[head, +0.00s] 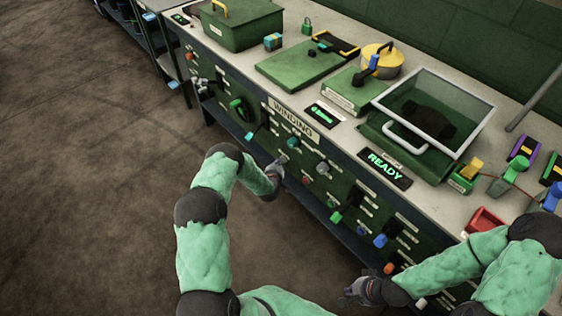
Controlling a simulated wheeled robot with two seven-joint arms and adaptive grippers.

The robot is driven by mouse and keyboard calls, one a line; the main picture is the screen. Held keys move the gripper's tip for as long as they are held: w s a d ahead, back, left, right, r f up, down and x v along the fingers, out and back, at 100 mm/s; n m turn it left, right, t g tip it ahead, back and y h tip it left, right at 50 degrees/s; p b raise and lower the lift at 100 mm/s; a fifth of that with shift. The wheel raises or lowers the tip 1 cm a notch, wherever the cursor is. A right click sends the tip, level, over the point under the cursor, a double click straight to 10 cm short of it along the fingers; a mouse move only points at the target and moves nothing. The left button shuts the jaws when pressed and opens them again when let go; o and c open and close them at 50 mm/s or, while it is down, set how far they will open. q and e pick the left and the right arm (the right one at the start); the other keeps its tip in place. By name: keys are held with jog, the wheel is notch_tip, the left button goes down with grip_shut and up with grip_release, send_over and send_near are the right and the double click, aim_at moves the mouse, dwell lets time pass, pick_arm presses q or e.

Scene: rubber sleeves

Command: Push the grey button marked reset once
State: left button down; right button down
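The front panel of the bench (235,100) carries several buttons, knobs and levers with small white labels. The labels are too small to read, so I cannot tell which control is the grey reset button. A grey round knob (322,168) shows right of my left gripper. My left gripper (281,162) is up close to the panel below the WINDING sign (293,118); I cannot tell if it touches anything, and its fingers are too small to read. My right gripper (350,291) is low in front of the panel's right part, apart from the controls, with its fingers unclear.
On the bench top are a green box (242,24), a green board (290,68), a yellow-lidded pot (388,57), a clear-lidded case (455,92), a lit READY display (384,168) and a red tray (484,219). The floor (90,150) at left is clear.

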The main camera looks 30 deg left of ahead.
pick_arm(q)
jog(key=shift+s+a, duration=0.3)
jog(key=shift+s, duration=0.35)
jog(key=s, duration=0.1)
jog(key=s+a+p, duration=0.1)
jog(key=s, duration=0.1)
jog(key=s+a, duration=0.1)
jog(key=shift+s, duration=0.3)
dwell(0.4)
jog(key=shift+d, duration=0.1)
dwell(0.6)
